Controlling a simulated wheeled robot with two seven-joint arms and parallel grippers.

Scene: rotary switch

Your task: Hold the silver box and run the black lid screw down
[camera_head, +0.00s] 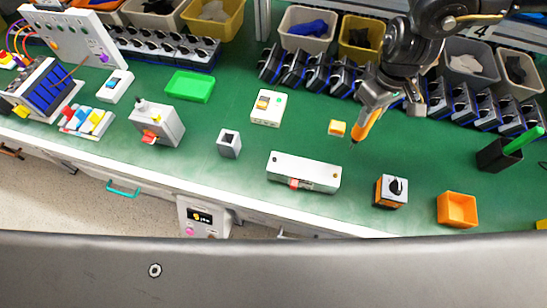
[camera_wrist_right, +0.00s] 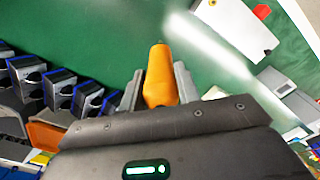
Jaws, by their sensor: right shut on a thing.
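The silver box (camera_head: 312,174) is a long low block at the front middle of the green table. The box also shows at the top right of the right wrist view (camera_wrist_right: 232,27). My right gripper (camera_head: 376,108) is shut on an orange-handled screwdriver (camera_head: 364,125), held tip down behind and right of the box, apart from it. The orange handle fills the jaws in the wrist view (camera_wrist_right: 160,76). My left gripper is not in view.
A black rotary switch on an orange-and-white block (camera_head: 391,191) and an orange tray (camera_head: 457,209) stand right of the box. Rows of switches and bins line the back.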

